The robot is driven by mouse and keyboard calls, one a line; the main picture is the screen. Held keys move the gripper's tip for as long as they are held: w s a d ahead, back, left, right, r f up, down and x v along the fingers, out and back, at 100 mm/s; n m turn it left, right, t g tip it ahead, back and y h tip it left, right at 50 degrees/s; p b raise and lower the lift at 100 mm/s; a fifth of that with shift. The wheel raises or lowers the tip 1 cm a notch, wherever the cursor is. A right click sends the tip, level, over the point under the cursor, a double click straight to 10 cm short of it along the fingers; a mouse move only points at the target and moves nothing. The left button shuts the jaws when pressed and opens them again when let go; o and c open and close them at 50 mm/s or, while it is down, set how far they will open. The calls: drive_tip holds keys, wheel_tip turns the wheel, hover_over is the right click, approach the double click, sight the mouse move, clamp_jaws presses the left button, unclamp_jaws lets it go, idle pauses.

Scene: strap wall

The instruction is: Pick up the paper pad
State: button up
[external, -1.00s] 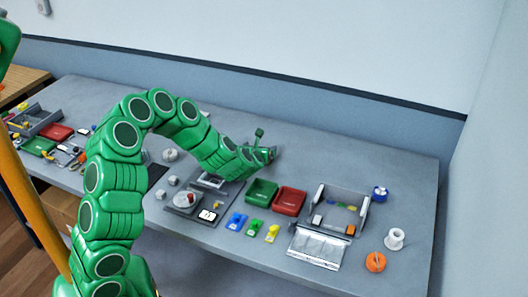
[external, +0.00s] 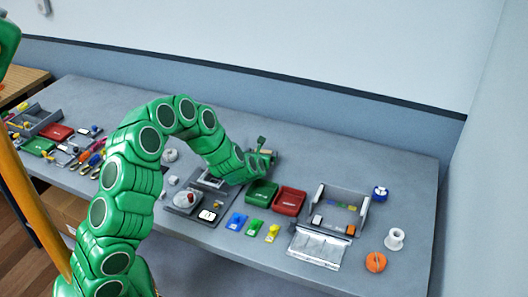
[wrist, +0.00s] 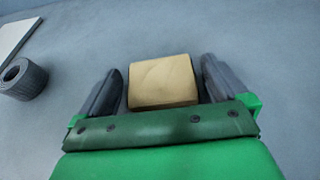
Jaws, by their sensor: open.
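A tan, roughly square block with a faint grain, which I take for the paper pad (wrist: 162,82), lies between the fingers of my gripper (wrist: 163,70) in the wrist view. The dark fingers are apart, one on each side of it, with a narrow gap showing on both sides. My gripper is open and not closed on it. In the external view my gripper (external: 264,158) is low over the table behind the green tray, and the pad cannot be made out there.
A green tray (external: 262,191) and a red tray (external: 289,200) stand just in front of my gripper. A grey cylinder (wrist: 22,79) and a pale flat piece (wrist: 14,38) lie to the left in the wrist view. The table behind is clear.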

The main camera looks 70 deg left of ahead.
drive_tip(key=c, duration=0.8)
drive_tip(key=shift+r, duration=0.1)
drive_tip(key=shift+c, duration=0.2)
